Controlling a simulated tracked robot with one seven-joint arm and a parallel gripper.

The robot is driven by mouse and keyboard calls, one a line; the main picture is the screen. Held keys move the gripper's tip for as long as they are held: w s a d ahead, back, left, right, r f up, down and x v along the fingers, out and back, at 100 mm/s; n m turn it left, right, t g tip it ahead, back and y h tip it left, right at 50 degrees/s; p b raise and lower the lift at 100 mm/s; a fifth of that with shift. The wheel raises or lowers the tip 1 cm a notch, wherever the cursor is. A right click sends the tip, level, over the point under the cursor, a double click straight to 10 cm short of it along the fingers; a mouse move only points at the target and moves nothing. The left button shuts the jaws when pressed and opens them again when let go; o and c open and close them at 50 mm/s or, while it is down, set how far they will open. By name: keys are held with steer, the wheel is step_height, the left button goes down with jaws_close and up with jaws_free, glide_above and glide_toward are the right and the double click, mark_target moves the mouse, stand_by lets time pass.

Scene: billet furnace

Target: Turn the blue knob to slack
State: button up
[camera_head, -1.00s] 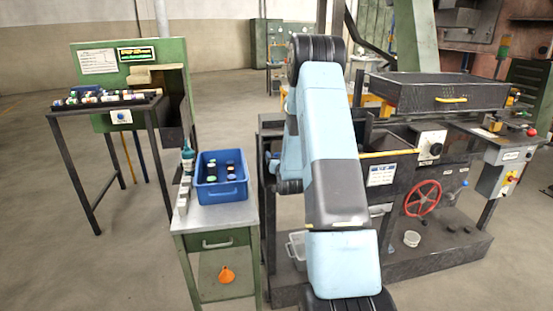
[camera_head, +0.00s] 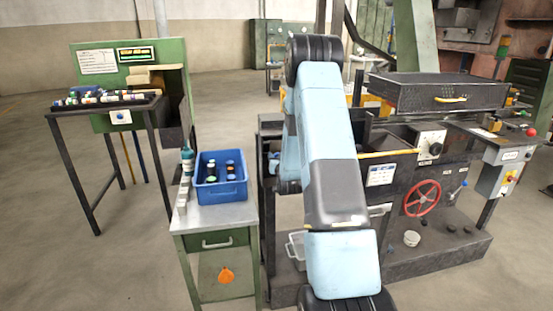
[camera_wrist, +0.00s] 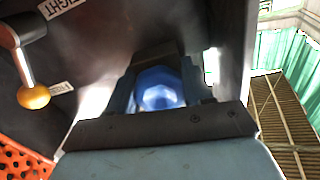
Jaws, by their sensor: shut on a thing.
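In the wrist view a faceted blue knob (camera_wrist: 161,98) sits between the two fingers of my gripper (camera_wrist: 160,85), which is shut on it. The knob is on a dark panel, and its base is hidden by the fingers. A white label reading "TIGHT" (camera_wrist: 60,6) is on the panel at the upper left. Another small label (camera_wrist: 60,89) lies lower, its text hard to read. I see no clear pointer on the knob. In the head view my arm hides the gripper and this knob.
A lever with an orange ball (camera_wrist: 33,95) stands left of my gripper in the wrist view, above orange mesh (camera_wrist: 22,160). In the head view a bench with a blue bin (camera_head: 222,188) stands left of my arm, and a red handwheel (camera_head: 422,198) is right of it.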

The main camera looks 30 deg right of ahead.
steer(key=n, duration=0.4)
steer(key=shift+a+f+n, duration=0.15)
steer(key=shift+a+n, duration=0.05)
steer(key=shift+n, duration=0.1)
steer(key=n, duration=0.5)
steer(key=shift+n, duration=0.3)
steer(key=n, duration=0.9)
steer(key=shift+f, duration=0.1)
steer(key=o, duration=1)
steer(key=shift+d, duration=0.15)
steer(key=v, duration=1.3)
steer(key=shift+s, duration=0.4)
